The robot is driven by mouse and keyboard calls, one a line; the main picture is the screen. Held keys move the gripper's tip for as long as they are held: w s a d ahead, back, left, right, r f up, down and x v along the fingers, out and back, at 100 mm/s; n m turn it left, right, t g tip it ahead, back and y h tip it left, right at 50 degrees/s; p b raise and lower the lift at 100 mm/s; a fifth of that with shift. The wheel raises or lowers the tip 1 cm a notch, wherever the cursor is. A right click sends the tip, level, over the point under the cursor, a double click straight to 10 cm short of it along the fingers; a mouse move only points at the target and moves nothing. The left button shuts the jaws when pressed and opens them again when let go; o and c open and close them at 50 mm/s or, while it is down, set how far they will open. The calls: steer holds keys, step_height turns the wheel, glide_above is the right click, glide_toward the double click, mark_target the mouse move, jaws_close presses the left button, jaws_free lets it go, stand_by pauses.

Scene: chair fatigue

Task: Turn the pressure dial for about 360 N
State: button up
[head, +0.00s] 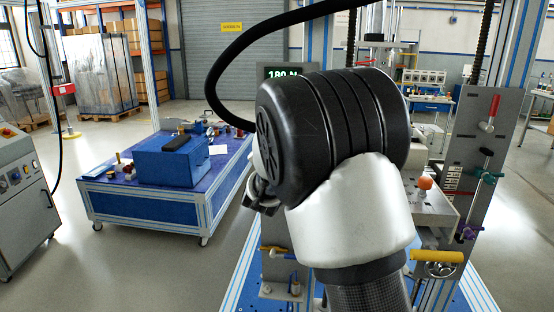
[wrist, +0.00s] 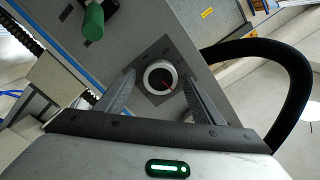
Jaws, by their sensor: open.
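My gripper (wrist: 160,90) is open, with one finger on either side of the dial in the picture. I cannot tell whether the fingers touch it. In the head view my arm hides the dial and most of the panel. A display (head: 283,73) with green digits shows above my arm and appears to read 180 N, its lower part covered.
A green handle (wrist: 93,22) stands on the panel near the dial. A black hose (wrist: 300,80) curves at the right of the wrist view. In the head view a blue wheeled table (head: 140,212) stands at the left, with open floor around it. A red-handled lever (head: 490,112) is at the right.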

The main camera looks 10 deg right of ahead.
steer(key=p+v, duration=0.1)
steer(key=v, duration=1.6)
steer(key=shift+p, duration=0.4)
steer(key=shift+r, duration=0.1)
steer(key=s+a+n+g+y, duration=0.3)
steer(key=s+n+g+y, duration=0.2)
steer(key=s+n+y, duration=0.3)
steer(key=s+d+f+n+g+h, duration=0.1)
steer(key=s+d+f+n+g, duration=0.2)
steer(key=s, duration=0.7)
steer(key=s+d+n+g+h, duration=0.1)
steer(key=s+d+n+g, duration=0.3)
steer(key=s, duration=0.6)
step_height(320, 180, up, 24)
steer(key=d+m+p, duration=0.1)
steer(key=m+p, duration=0.1)
steer(key=p, duration=2.2)
steer(key=shift+p, duration=0.35)
steer(key=shift+d, duration=0.15)
